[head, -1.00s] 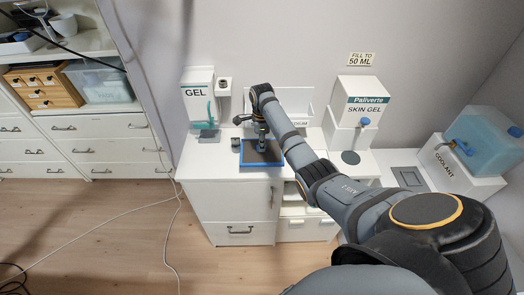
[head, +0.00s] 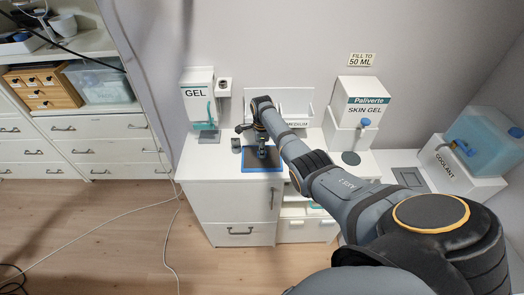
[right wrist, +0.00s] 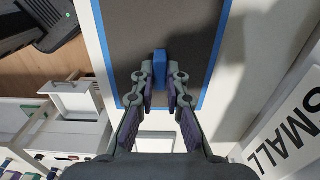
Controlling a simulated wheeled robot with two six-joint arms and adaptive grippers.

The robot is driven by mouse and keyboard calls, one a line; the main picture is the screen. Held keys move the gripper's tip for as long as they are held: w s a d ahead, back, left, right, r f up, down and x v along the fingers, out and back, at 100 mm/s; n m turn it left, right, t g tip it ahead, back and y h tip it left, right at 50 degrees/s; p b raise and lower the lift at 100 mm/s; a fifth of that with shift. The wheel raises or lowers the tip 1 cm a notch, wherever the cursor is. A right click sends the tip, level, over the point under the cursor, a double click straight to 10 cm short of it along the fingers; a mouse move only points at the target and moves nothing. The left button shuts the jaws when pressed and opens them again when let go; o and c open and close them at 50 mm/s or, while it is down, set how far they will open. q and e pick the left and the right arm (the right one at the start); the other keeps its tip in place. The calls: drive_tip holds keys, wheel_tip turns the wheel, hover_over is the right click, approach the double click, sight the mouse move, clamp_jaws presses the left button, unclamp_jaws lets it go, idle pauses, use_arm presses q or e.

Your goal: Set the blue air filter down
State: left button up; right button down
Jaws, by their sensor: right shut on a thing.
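My right gripper (head: 262,148) is over a dark mat with a blue border (head: 262,170) on the white counter. In the right wrist view the right gripper (right wrist: 160,82) is shut on the blue air filter (right wrist: 160,64), a narrow blue piece between the fingertips. The mat (right wrist: 208,75) lies beneath it. I cannot tell whether the filter touches the mat. In the head view the gripper mostly hides the filter. My left gripper is not in view.
A gel dispenser (head: 201,95) stands behind the mat to the left. A Paliverte skin gel dispenser (head: 364,105) and a blue coolant tank (head: 482,138) stand to the right.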

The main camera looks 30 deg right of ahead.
drive_tip(key=c, duration=1.4)
unclamp_jaws()
drive_tip(key=shift+f, duration=0.1)
